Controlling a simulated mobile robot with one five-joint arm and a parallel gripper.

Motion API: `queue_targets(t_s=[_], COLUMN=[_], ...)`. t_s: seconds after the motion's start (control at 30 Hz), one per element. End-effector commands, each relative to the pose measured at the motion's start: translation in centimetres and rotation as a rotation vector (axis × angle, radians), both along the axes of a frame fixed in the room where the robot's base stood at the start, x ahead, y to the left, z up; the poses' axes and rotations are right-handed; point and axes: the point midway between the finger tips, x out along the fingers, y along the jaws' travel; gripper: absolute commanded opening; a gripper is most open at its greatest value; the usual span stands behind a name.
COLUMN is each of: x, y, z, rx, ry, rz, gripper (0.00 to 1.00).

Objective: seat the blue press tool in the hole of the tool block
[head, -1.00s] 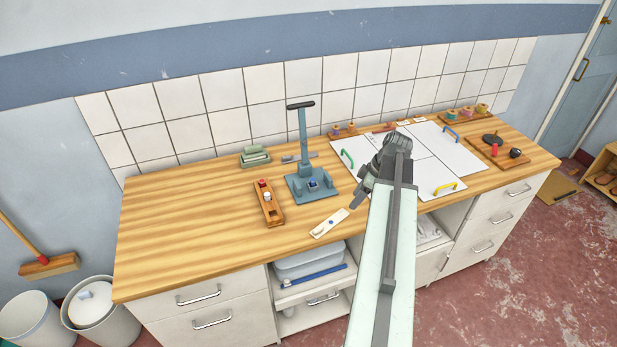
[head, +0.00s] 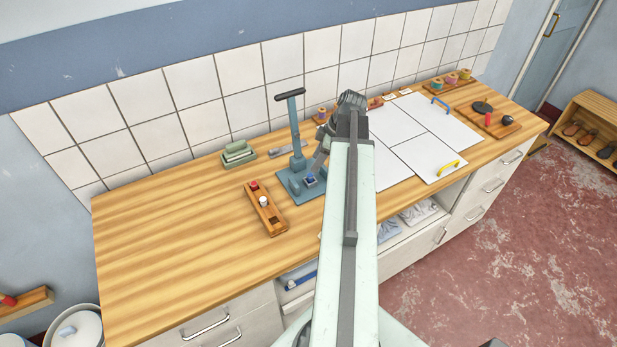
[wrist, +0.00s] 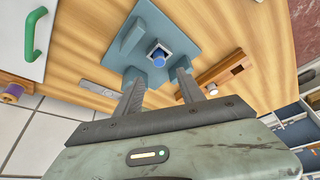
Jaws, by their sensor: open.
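The blue press tool (head: 309,180) stands in a pale square socket on the base of the blue-grey press (head: 290,186). In the wrist view the blue tool (wrist: 159,58) shows its round top, between and just beyond my fingertips. My gripper (head: 319,162) is open and empty, close to the press; its fingers (wrist: 158,76) appear apart from the tool. The wooden tool block (head: 277,230) lies left of the press, holding a red tool (head: 254,185) and a white tool (head: 263,201). The block (wrist: 238,60) also shows in the wrist view, with a dark opening.
The press column and handle (head: 290,95) rise beside my gripper. White boards (head: 425,135) with coloured handles cover the right of the counter. The left counter (head: 165,235) is clear.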

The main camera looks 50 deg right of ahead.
Motion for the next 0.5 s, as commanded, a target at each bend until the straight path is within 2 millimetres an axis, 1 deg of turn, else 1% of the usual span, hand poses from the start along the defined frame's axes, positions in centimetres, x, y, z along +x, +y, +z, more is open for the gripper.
queue_targets(t_s=[0.03, 0.1, 0.3, 0.37, 0.5], x=[0.0, 0.1, 0.0, 0.1, 0.5], y=[0.0, 0.0, -0.2, -0.1, 0.3], z=[-1.2, -2.1, -2.4, -3.1, -5.5], rx=[0.000, 0.000, -0.001, -0.001, 0.000], ry=[0.000, 0.000, 0.000, 0.000, 0.000], rz=[-0.003, -0.008, -0.017, -0.017, -0.017], gripper=[0.46, 0.46, 0.46, 0.46, 0.46])
